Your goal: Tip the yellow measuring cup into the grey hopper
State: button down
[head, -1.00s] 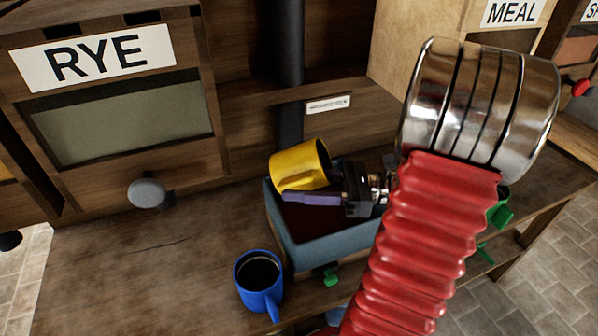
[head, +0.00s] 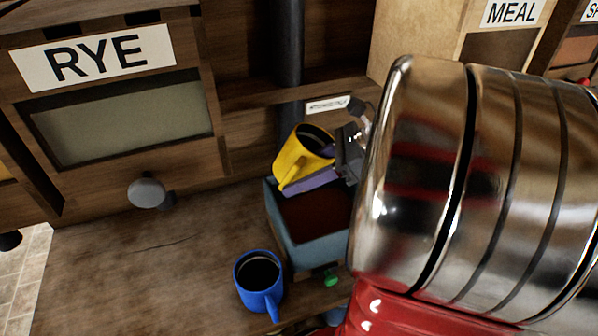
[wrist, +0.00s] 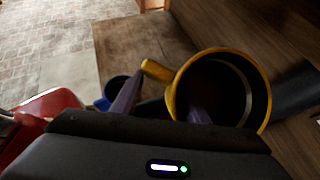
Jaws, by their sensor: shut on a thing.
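The yellow measuring cup (head: 301,160) is in the air over the back of a blue-grey open box (head: 312,248), which looks like the hopper. The cup leans, with its mouth up and to the right and its handle toward the front. My gripper (head: 322,168) is shut on the cup's wall. In the wrist view the cup (wrist: 252,70) shows its round mouth, with one purple finger inside it and the other outside, near the handle; my gripper (wrist: 160,108) spans that wall. The cup's inside is dark, so I cannot tell what it holds. The box's inside is dark reddish brown.
A blue mug (head: 258,281) with dark contents stands just left of the box. A dark vertical pipe (head: 289,45) rises behind. The RYE bin (head: 125,110) with a grey knob (head: 147,193) is at left. My arm covers the right side. The bench at left is clear.

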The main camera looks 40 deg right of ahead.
aim_at(298, 159)
notch_tip(298, 159, up, 2)
jog(key=g+h, duration=0.3)
jog(key=h, duration=0.1)
jog(key=shift+r, duration=0.1)
dwell(0.4)
jog(key=shift+r, duration=1.95)
jog(key=c, duration=1.6)
grip_release()
jog(key=shift+c, duration=0.2)
grip_shut()
jog(key=shift+f, duration=0.1)
